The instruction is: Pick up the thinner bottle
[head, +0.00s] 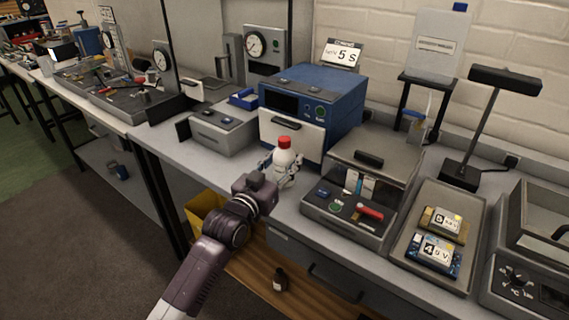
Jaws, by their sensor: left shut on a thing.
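A white bottle with a red cap (285,157) is upright at the front edge of the bench, before the blue oven. My left gripper (281,172) is around its lower body and shut on it. The fingers hide part of the bottle, and I cannot tell whether its base touches the bench. A small dark bottle (280,280) stands low down on a wooden surface below the bench. My right gripper is not in view.
The blue oven (312,100) stands close behind the bottle. A clear-lidded device (345,200) is to its right and a grey box (222,128) to its left. A tray (405,258) with two labelled packs lies further right. A yellow bin (205,210) is under the bench.

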